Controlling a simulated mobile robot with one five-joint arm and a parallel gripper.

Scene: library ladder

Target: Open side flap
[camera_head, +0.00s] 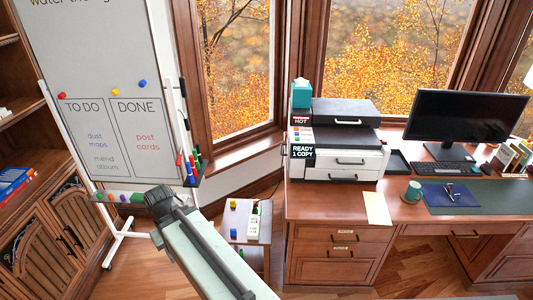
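A white and black printer (346,142) stands on the left end of the wooden desk. Its dark lid is on top, and front drawers with dark handles face me. At its left are a "HOT" label (301,121) and a "READY 1 COPY" sign (303,151). No separate side flap can be clearly made out, and the printer's left side is mostly turned away or covered. My pale green and dark arm rises from the bottom edge to a dark joint, left of the printer and well apart from it. No gripper fingers can be made out.
The desk (300,208) also holds a monitor (466,115), a keyboard, a green mug (413,191) and a yellow sheet (377,208). A small side table (238,237) stands left of the desk. A whiteboard (110,100) stands at left. Wooden floor shows at front right.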

